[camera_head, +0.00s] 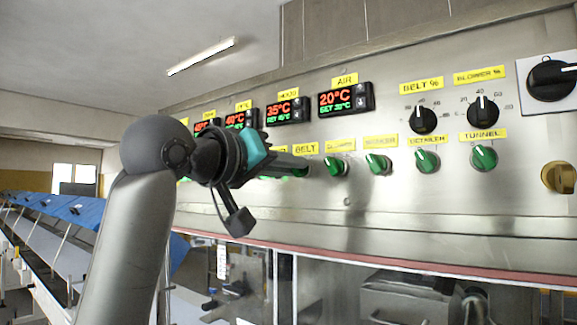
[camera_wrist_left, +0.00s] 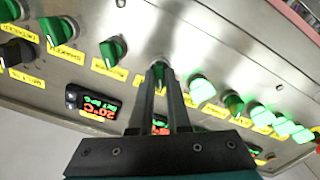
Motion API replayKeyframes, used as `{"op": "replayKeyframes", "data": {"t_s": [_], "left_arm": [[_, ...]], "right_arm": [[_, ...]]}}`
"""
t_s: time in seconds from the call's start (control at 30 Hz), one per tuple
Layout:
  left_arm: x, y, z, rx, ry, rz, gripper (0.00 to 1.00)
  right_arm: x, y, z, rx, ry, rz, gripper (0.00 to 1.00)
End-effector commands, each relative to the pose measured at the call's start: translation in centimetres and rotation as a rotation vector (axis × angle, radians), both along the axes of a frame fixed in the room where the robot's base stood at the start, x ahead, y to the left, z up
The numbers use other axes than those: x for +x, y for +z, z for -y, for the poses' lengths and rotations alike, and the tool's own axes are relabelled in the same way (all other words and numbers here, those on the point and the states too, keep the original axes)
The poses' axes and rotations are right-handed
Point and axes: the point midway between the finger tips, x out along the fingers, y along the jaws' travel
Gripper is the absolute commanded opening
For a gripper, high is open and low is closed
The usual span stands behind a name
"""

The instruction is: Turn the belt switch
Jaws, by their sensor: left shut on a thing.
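My left gripper (camera_head: 296,163) reaches in from the left to the control panel, at the yellow BELT label (camera_head: 305,148). In the left wrist view its two dark fingers (camera_wrist_left: 161,75) are shut on a green knob, the belt switch (camera_wrist_left: 158,68), one on each side. The fingers hide most of the knob, so I cannot tell which way it points. In the head view the gripper covers the switch. My right gripper is not in view.
Similar green knobs stand close on both sides: an unlit one (camera_head: 336,166) to the right and a lit one (camera_wrist_left: 202,89) on the other side. Black dials (camera_head: 422,119) and temperature displays (camera_head: 346,99) are above. A glazed front (camera_head: 340,290) lies below the panel.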

Motion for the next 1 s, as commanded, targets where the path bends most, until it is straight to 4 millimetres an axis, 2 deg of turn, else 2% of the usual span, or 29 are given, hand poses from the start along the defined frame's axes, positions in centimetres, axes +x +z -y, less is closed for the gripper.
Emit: {"op": "replayKeyframes", "data": {"t_s": [0.37,1.0], "left_arm": [[0.0,0.2,0.0,0.067,0.0,0.05,0.0],[-0.1,0.4,0.0,0.52,0.003,0.379,0.0]], "right_arm": [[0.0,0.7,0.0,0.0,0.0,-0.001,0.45],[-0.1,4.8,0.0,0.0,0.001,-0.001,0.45]]}}
